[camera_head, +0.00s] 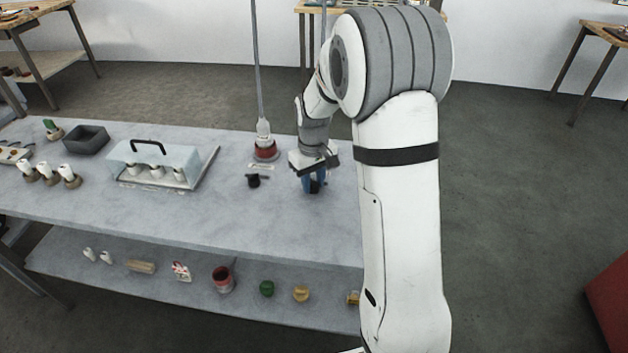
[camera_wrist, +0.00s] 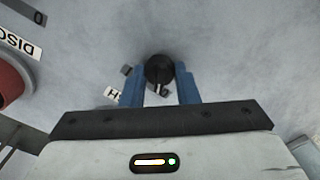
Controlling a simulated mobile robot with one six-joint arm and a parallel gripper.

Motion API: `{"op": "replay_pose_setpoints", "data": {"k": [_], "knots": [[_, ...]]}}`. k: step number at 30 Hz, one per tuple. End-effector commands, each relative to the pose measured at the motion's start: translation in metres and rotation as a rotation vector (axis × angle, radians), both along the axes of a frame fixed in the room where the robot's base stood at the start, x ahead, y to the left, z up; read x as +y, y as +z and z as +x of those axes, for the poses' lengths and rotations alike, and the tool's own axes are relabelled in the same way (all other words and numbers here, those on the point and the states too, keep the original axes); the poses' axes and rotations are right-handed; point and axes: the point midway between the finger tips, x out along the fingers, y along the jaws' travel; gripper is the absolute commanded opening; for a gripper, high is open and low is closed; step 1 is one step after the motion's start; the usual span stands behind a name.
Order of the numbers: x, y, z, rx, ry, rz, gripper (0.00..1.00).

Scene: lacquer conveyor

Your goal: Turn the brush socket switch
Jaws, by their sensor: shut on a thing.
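A round black knob (camera_wrist: 159,69), which looks like the brush socket switch, stands on the grey table top between the blue fingers of my gripper (camera_wrist: 160,86). The fingers are shut on it, one on each side. A white mark shows on the knob's near side. A partly covered label (camera_wrist: 112,95) ending in letters like "H" lies beside the left finger. In the head view my gripper (camera_head: 314,186) points down at the table's right part, and its fingers mostly hide the knob.
A second black knob (camera_head: 253,181) stands left of my gripper, in front of a red-rimmed pot (camera_head: 266,154) holding a brush-like tool with a long rod. A clear-covered tray (camera_head: 150,163) and grey box (camera_head: 86,140) stand farther left. A lower shelf holds small items.

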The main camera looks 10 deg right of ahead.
Motion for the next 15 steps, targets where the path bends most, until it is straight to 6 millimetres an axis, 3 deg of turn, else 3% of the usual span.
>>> {"op": "replay_pose_setpoints", "data": {"k": [15], "knots": [[0.0002, 0.0003, 0.0002, -0.001, 0.078, 0.0, 0.05]]}}
